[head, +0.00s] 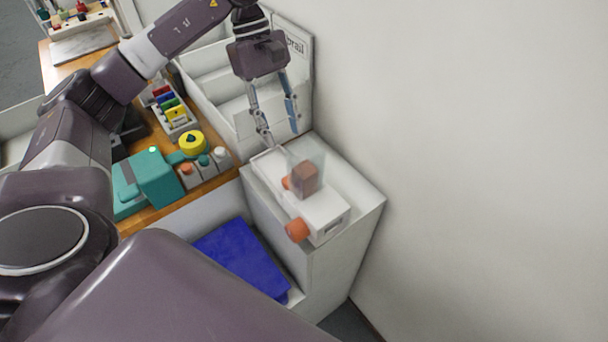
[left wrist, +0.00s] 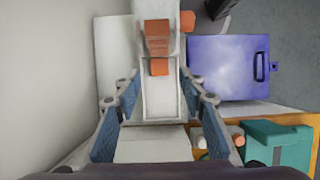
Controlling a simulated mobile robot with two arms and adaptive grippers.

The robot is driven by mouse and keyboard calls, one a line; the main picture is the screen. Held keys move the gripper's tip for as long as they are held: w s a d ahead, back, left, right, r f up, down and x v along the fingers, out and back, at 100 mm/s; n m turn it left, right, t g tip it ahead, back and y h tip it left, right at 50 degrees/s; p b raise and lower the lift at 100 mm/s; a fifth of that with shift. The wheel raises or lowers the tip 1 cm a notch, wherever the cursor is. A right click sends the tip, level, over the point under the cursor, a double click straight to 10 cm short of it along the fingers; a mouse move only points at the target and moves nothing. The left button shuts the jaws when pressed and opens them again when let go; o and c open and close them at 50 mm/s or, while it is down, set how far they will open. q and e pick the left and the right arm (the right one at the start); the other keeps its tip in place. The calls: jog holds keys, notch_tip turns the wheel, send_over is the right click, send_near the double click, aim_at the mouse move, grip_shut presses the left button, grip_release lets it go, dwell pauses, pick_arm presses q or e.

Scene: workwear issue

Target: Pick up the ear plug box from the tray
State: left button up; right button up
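A small brown-orange box (head: 305,179), which looks like the ear plug box, sits on a narrow white tray (head: 322,214). A translucent panel shows around its upper part. In the left wrist view the box (left wrist: 157,42) lies ahead, beyond my fingertips. Two orange pieces are by the tray: one at its front end (head: 297,230), one beside the box (head: 286,183). My left gripper (head: 280,130) is open and empty, pointing down above the tray's far end, short of the box. It also shows in the left wrist view (left wrist: 160,92). My right gripper is not in view.
The tray stands on a white cabinet (head: 347,262) against a bare wall. A white shelf unit (head: 215,85) stands behind my left gripper. A blue folded item (head: 240,258) lies lower left; teal items (head: 158,178) and a yellow roll (head: 192,142) are on the wooden counter.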

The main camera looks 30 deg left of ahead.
pick_arm(q)
jog(key=f+b, duration=0.5)
jog(key=f, duration=0.2)
jog(key=shift+d+f, duration=0.1)
jog(key=shift+d, duration=0.1)
jog(key=p+x, duration=0.2)
jog(key=x, duration=0.4)
jog(key=shift+s+d, duration=0.1)
jog(key=shift+d, duration=0.05)
jog(key=shift+d+f, duration=0.1)
jog(key=shift+f, duration=0.2)
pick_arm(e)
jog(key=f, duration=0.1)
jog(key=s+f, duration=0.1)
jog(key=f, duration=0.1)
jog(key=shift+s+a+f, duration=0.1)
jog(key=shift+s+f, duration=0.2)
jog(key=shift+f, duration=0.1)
pick_arm(q)
jog(key=c, duration=0.6)
